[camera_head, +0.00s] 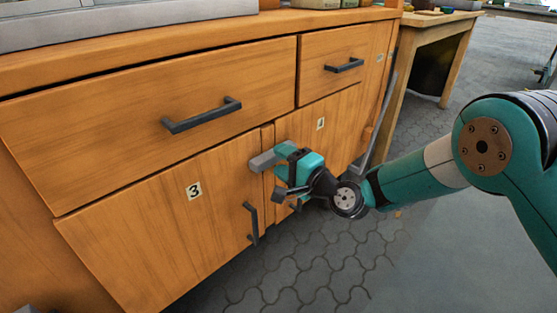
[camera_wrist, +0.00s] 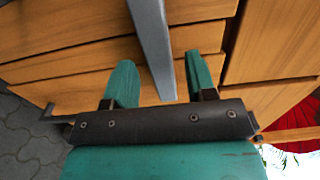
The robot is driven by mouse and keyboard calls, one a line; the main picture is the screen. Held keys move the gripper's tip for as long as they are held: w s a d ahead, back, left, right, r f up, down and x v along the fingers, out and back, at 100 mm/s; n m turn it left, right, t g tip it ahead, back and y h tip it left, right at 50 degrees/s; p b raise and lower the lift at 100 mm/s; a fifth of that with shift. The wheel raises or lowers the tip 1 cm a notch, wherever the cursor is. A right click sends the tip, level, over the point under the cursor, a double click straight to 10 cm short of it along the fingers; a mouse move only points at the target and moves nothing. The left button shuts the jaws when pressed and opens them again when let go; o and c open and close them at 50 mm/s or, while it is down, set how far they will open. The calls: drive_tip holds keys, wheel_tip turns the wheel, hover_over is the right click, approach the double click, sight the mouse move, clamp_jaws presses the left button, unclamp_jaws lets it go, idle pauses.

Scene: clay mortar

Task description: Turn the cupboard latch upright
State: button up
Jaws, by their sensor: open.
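The cupboard latch (camera_head: 262,160) is a grey bar on the orange wooden front, at the seam between door 3 and door 4. It lies roughly sideways, its free end pointing left over door 3; its right part is hidden behind my gripper. My gripper (camera_head: 283,163) is at the latch's right part. In the wrist view the latch (camera_wrist: 152,40) runs down between the two teal fingers of my gripper (camera_wrist: 162,80), with a gap visible on each side. The jaws are open and not closed on the bar.
Door 3 (camera_head: 150,225) has a dark handle (camera_head: 251,223); door 4 (camera_head: 335,130) is at right. Drawer handles (camera_head: 202,115) and (camera_head: 344,66) stick out above. A wooden table (camera_head: 440,30) stands behind right. The paved floor (camera_head: 310,270) in front is clear.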

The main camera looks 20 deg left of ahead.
drive_tip(key=shift+x, duration=0.85)
drive_tip(key=c, duration=0.9)
